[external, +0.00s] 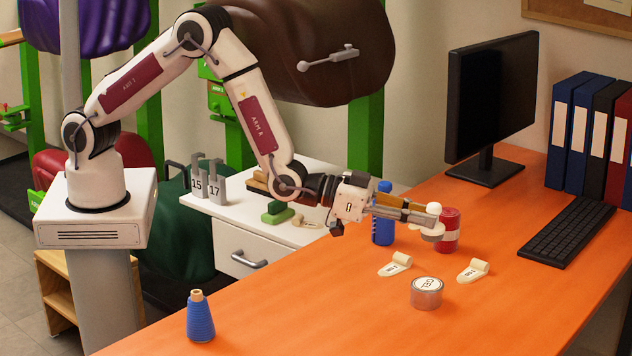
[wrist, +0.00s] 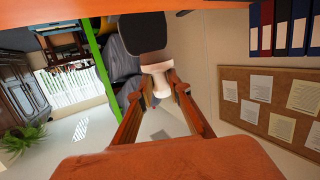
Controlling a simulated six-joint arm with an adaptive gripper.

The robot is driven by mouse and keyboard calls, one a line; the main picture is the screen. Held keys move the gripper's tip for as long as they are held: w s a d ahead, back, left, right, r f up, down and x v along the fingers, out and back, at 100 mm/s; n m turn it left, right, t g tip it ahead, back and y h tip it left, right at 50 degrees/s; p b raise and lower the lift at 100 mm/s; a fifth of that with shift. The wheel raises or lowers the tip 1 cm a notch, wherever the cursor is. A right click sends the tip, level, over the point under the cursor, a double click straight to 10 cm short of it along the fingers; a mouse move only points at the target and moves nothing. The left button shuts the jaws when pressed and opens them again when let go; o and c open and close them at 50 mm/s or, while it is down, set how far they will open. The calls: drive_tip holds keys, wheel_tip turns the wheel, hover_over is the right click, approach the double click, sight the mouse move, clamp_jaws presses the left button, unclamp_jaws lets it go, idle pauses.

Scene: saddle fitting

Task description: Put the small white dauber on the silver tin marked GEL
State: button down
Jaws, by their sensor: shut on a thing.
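The small white dauber (wrist: 157,78) is between the fingertips of my gripper (wrist: 158,92) in the wrist view. My gripper (external: 420,216) is shut on it, with the arm reaching out level over the orange table. In the external view the dauber (external: 432,235) looks upright, with a round knob above the fingers and a wider disc below. The silver tin marked GEL (external: 427,293) stands on the table, lower in the picture than the dauber and apart from it. The tin is not seen in the wrist view. A dark rounded shape adjoins the dauber there; I cannot tell what it is.
A red tin (external: 450,231) stands just behind the dauber in the picture, and a blue bottle (external: 383,228) is to its left. Two cream tags (external: 395,265) (external: 474,270) lie near the GEL tin. A blue cone (external: 200,318) stands front left.

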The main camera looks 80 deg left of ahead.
drive_tip(key=shift+w+a+f+n+y, duration=0.15)
drive_tip(key=shift+a+f+n+y, duration=0.2)
drive_tip(key=shift+a, duration=0.25)
drive_tip(key=shift+f, duration=0.2)
hover_over(421, 288)
drive_tip(key=shift+f, duration=3)
drive_tip(key=shift+f, duration=0.1)
drive_tip(key=shift+f, duration=1.75)
drive_tip(key=shift+f, duration=0.1)
drive_tip(key=c, duration=1.9)
unclamp_jaws()
